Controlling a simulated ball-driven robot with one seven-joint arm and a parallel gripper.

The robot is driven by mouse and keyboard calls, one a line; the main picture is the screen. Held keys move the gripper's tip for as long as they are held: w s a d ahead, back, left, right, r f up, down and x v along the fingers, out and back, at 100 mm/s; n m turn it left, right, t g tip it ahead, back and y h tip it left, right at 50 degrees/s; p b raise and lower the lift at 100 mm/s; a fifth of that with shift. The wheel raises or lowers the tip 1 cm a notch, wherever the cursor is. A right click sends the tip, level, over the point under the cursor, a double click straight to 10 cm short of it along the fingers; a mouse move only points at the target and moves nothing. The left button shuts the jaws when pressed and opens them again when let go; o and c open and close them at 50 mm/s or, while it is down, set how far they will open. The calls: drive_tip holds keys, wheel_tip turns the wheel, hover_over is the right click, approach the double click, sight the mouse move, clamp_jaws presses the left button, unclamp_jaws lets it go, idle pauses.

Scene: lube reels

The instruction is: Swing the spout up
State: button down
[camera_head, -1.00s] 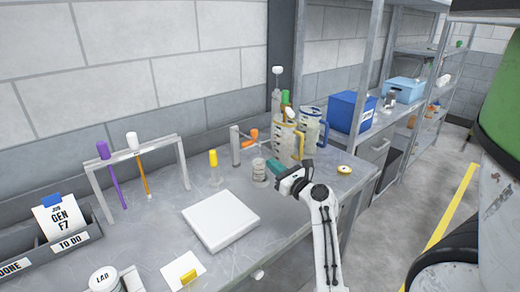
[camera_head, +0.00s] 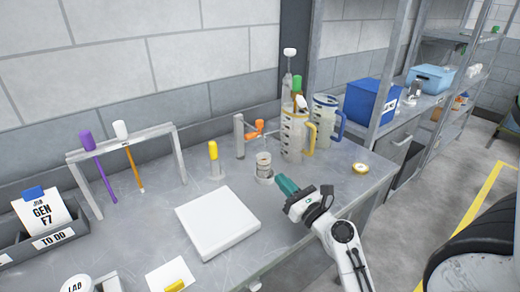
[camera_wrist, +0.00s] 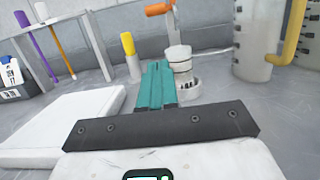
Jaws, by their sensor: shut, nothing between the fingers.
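A grey post (camera_head: 239,136) stands at the back of the bench with an orange piece (camera_head: 256,129) sticking out to its right. The orange piece also shows at the top of the wrist view (camera_wrist: 159,9). I cannot tell for sure which part is the spout. A clear jug with a yellow handle (camera_head: 292,137) and one with a blue handle (camera_head: 323,120) stand to the right. A small pale cup (camera_head: 264,164) sits below the orange piece. My gripper (camera_head: 284,185), with teal fingers, is shut and empty, in front of the cup. Its fingers show in the wrist view (camera_wrist: 157,70).
A white slab (camera_head: 217,222) lies left of my gripper. A yellow-capped holder (camera_head: 214,160) stands behind it. A rack (camera_head: 122,142) holds a purple and an orange stick. The bench front is partly clear.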

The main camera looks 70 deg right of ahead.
drive_tip(key=r+p+x, duration=0.1)
drive_tip(key=p+x, duration=0.1)
drive_tip(key=x, duration=0.4)
drive_tip(key=r+p+x, duration=0.1)
drive_tip(key=p+x, duration=0.1)
drive_tip(key=x, duration=0.5)
drive_tip(key=shift+s+r+p, duration=0.3)
drive_tip(key=shift+r+p, duration=0.05)
drive_tip(key=shift+a, duration=0.1)
